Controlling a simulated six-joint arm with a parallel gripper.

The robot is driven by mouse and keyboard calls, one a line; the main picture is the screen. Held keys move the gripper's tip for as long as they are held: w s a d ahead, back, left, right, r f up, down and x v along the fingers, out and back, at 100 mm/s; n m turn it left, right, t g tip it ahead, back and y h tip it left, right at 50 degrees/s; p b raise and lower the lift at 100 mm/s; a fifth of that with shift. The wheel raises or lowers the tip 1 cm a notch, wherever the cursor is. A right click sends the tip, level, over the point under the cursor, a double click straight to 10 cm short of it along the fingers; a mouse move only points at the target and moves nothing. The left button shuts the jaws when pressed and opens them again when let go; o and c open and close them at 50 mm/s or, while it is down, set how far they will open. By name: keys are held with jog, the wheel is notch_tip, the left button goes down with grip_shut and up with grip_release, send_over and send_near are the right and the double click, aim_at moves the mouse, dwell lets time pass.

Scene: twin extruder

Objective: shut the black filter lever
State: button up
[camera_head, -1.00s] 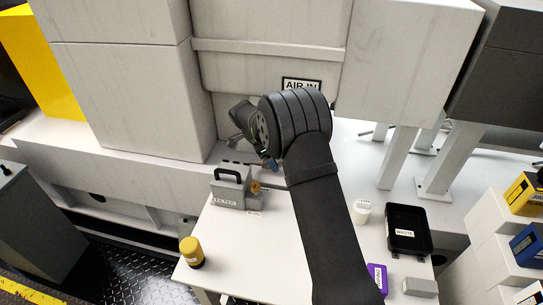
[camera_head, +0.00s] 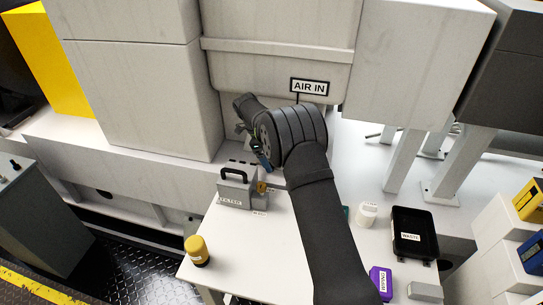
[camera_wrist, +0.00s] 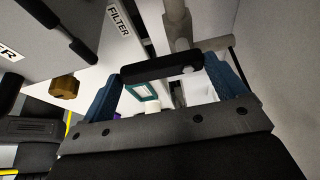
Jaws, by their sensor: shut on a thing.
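The black filter lever (camera_wrist: 150,69) lies across the space between my fingertips in the wrist view, beside a grey pipe fitting. My gripper (camera_wrist: 165,70) is shut on it, with one blue finger at each end of the bar. A FILTER label (camera_wrist: 119,19) shows on the pale surface just left of the fitting. In the head view my gripper (camera_head: 262,158) is above the back edge of the white table, under the machine. There my own wrist hides the lever and most of the fingers.
A grey filter box (camera_head: 237,192) with a black handle and brass knob stands left of my gripper.

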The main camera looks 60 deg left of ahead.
dwell(0.3)
jog(key=o, duration=1.1)
jog(key=shift+o, duration=0.2)
jog(key=shift+r, duration=0.1)
jog(key=v, duration=1.7)
jog(key=shift+r, duration=0.2)
jog(key=shift+f, duration=0.15)
jog(key=x, duration=1.7)
jog(key=shift+f, duration=0.15)
